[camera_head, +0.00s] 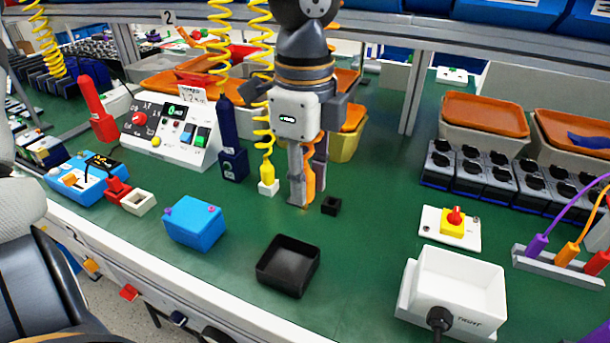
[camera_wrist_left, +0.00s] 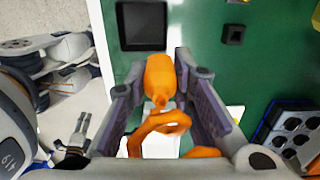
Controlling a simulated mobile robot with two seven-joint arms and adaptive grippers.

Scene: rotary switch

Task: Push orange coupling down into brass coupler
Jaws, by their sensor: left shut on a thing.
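My left gripper (camera_head: 303,200) points down over the green bench and is shut on the orange coupling (camera_head: 309,184). In the left wrist view the orange coupling (camera_wrist_left: 160,78) lies between the two fingers of my left gripper (camera_wrist_left: 163,75), with its orange cable (camera_wrist_left: 158,125) curling back towards the wrist. The fingers hide part of the coupling in the head view. I cannot make out the brass coupler in either view.
A small black block (camera_head: 331,205) and a black tray (camera_head: 288,265) stand near the gripper. A blue box (camera_head: 194,226) is left. A white box (camera_head: 456,290), a red-knobbed switch (camera_head: 453,221) and black sockets (camera_head: 480,172) are right. Yellow coiled cords hang behind. The bench between is clear.

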